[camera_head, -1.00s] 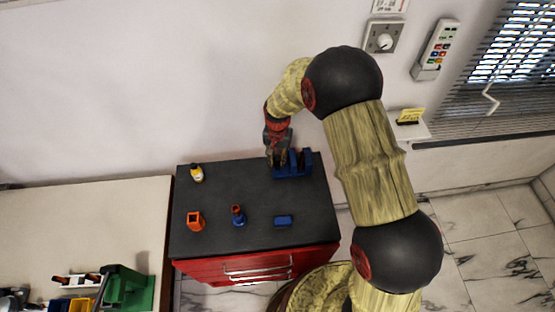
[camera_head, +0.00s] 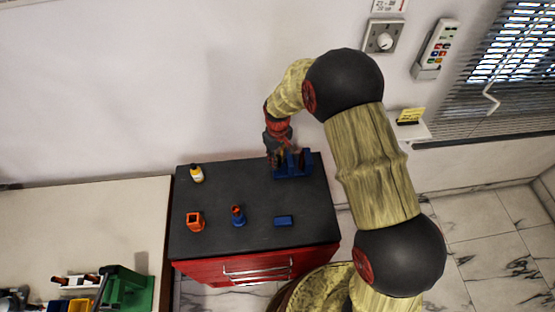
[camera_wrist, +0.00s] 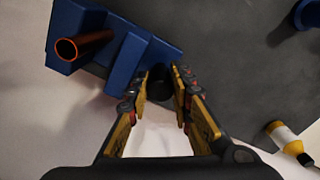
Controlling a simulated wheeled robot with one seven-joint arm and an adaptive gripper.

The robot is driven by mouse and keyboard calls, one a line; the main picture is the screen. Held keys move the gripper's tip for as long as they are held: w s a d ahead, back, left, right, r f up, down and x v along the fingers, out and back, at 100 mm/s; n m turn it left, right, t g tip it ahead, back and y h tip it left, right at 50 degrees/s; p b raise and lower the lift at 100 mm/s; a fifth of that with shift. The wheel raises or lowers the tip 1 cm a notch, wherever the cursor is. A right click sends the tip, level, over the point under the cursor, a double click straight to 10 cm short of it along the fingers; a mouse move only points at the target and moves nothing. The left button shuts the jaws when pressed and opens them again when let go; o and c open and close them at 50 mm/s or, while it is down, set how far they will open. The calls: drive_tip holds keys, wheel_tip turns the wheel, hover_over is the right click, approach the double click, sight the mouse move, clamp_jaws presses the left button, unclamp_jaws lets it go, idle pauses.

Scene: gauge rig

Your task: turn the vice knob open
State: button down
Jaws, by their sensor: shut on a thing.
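The blue vice (camera_head: 304,171) stands at the back right of the dark bench top. In the wrist view the vice (camera_wrist: 127,62) fills the upper left, with a copper-coloured tube (camera_wrist: 84,46) in it. The dark round vice knob (camera_wrist: 161,84) sits at the vice's near end, between my fingertips. My gripper (camera_wrist: 162,76) is shut on this knob, one finger on each side. In the head view my gripper (camera_head: 274,157) is at the vice's left end, and the knob is hidden there.
A yellow-and-white bottle (camera_head: 197,174) stands left of the vice. In front are an orange square holder (camera_head: 195,221), a blue piece with an orange top (camera_head: 238,215) and a blue block (camera_head: 284,221). The wall rises close behind the bench.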

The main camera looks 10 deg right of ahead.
drive_tip(key=shift+n, duration=1.2)
drive_tip(key=c, duration=1.6)
unclamp_jaws()
drive_tip(key=shift+o, duration=0.2)
drive_tip(key=shift+r, duration=4)
